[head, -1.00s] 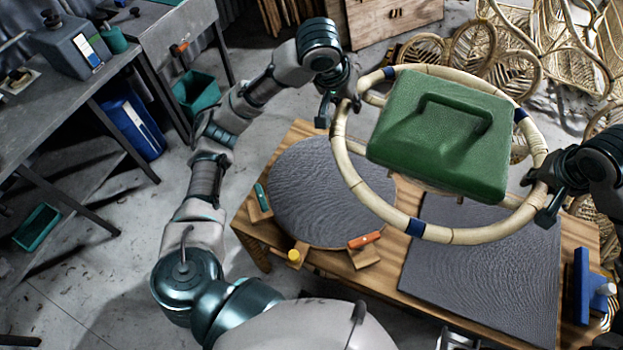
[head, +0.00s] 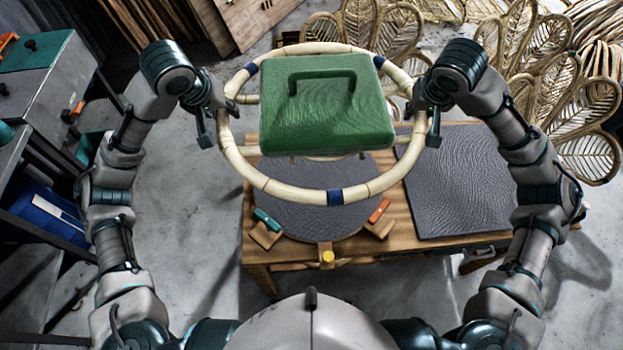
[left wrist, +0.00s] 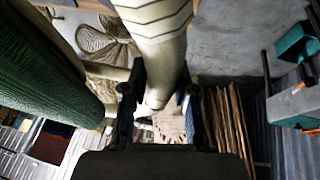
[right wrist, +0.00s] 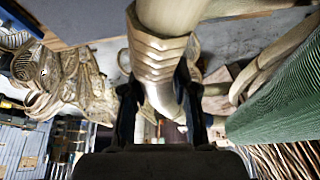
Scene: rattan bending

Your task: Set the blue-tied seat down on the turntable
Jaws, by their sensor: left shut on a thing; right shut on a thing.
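The seat is a pale rattan ring (head: 268,186) with blue ties (head: 336,197). A green block with a handle (head: 330,115) sits inside it. My left gripper (head: 208,128) is shut on the ring's left side, and my right gripper (head: 431,122) on its right side. The gripped rattan fills the jaws in the left wrist view (left wrist: 158,60) and right wrist view (right wrist: 158,75). The seat is held up in the air. The turntable, a round dark grey disc (head: 315,215), lies on the wooden table below; the seat hides its far part.
Small clamps with a green handle (head: 267,219), a yellow knob (head: 328,257) and an orange handle (head: 379,210) stand around the disc's near edge. A square grey mat (head: 460,185) covers the table's right. Woven rattan pieces (head: 585,125) stand behind at right.

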